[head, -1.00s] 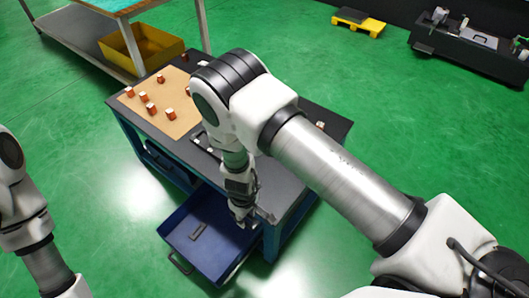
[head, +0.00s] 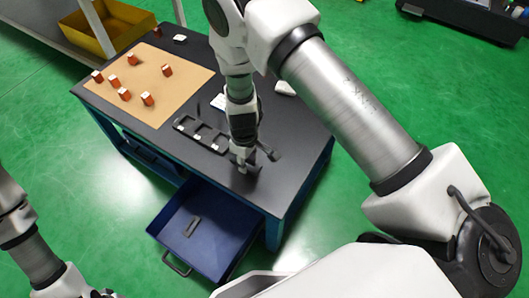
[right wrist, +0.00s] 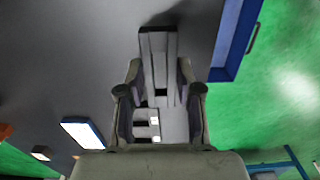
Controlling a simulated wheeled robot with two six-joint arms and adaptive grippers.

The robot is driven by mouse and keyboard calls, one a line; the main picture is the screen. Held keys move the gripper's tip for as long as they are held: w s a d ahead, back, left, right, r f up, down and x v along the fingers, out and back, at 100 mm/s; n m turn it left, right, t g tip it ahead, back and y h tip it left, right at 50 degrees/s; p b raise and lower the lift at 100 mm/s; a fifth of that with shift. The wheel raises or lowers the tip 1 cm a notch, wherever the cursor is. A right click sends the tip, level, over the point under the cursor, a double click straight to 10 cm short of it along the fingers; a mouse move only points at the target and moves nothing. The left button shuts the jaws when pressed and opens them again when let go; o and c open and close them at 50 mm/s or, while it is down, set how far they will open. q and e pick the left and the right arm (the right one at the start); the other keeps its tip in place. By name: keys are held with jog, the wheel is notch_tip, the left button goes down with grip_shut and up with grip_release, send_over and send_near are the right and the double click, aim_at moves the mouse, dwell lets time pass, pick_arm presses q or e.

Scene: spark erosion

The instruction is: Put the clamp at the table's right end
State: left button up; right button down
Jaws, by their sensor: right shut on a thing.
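My right gripper (head: 244,164) is shut on the clamp, a dark grey part that shows between its fingers in the right wrist view (right wrist: 158,55). In the head view a dark end of the clamp (head: 271,153) sticks out to the right of the fingers. The gripper points down at the right part of the dark table (head: 300,150), near its front edge. I cannot tell whether the clamp touches the tabletop. Of my left arm, only links and a small end piece (head: 103,293) show at the lower left; its jaws cannot be made out.
A dark holder with compartments (head: 185,125) lies left of the right gripper. A tan mat (head: 185,75) holds several orange-brown blocks. The blue drawer (head: 175,215) stands open below, with a grey piece (head: 192,226) inside. A white item (head: 285,88) lies behind. The table's right corner looks clear.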

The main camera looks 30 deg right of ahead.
send_over(264, 155)
jog(key=shift+f+b, duration=0.3)
jog(key=shift+f, duration=0.2)
notch_tip(264, 155, down, 3)
jog(key=shift+f, duration=0.15)
jog(key=shift+d, duration=0.1)
jog(key=shift+f+b, duration=0.2)
jog(key=shift+b, duration=0.15)
jog(key=c, duration=0.8)
grip_release()
jog(key=shift+o, duration=0.2)
